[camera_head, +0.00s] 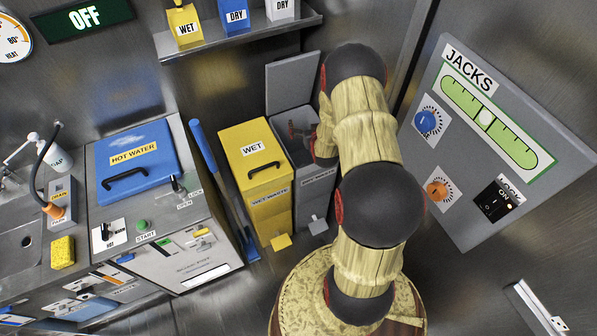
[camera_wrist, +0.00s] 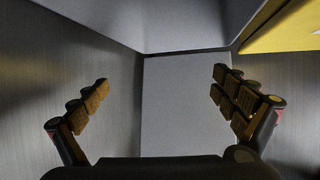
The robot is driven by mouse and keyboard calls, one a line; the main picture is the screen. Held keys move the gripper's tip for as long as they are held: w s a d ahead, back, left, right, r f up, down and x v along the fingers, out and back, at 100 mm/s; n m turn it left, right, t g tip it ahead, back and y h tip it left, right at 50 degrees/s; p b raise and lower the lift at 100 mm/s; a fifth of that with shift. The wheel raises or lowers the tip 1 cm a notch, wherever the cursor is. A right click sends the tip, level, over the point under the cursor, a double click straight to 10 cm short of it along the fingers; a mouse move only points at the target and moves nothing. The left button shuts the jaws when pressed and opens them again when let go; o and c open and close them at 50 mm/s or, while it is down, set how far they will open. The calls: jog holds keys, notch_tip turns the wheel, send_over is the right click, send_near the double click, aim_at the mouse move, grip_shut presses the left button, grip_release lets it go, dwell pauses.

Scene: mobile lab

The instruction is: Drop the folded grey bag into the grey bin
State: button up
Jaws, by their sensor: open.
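The grey bin (camera_head: 314,190) stands right of the yellow bin, with its lid (camera_head: 291,82) raised and its mouth open. My gripper (camera_head: 300,130) is at the bin's opening, partly hidden by my arm. In the wrist view my gripper (camera_wrist: 160,86) has its fingers spread wide, with nothing between them. Plain grey surfaces lie beyond the fingers. I cannot make out a folded grey bag inside the bin. A pale grey packet marked DRY (camera_head: 283,9) is on the wall shelf; I cannot tell whether it is the task's bag.
The closed yellow WET bin (camera_head: 257,175) stands close on the left of the grey bin. The wall shelf (camera_head: 240,38) also holds a yellow packet (camera_head: 184,25) and a blue packet (camera_head: 234,15). A blue-handled tool (camera_head: 215,170) leans by the counter. A JACKS panel (camera_head: 490,140) is at right.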

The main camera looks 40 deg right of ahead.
jog(key=v, duration=1.1)
jog(key=shift+s+a, duration=0.15)
jog(key=shift+s, duration=0.2)
jog(key=shift+r, duration=0.15)
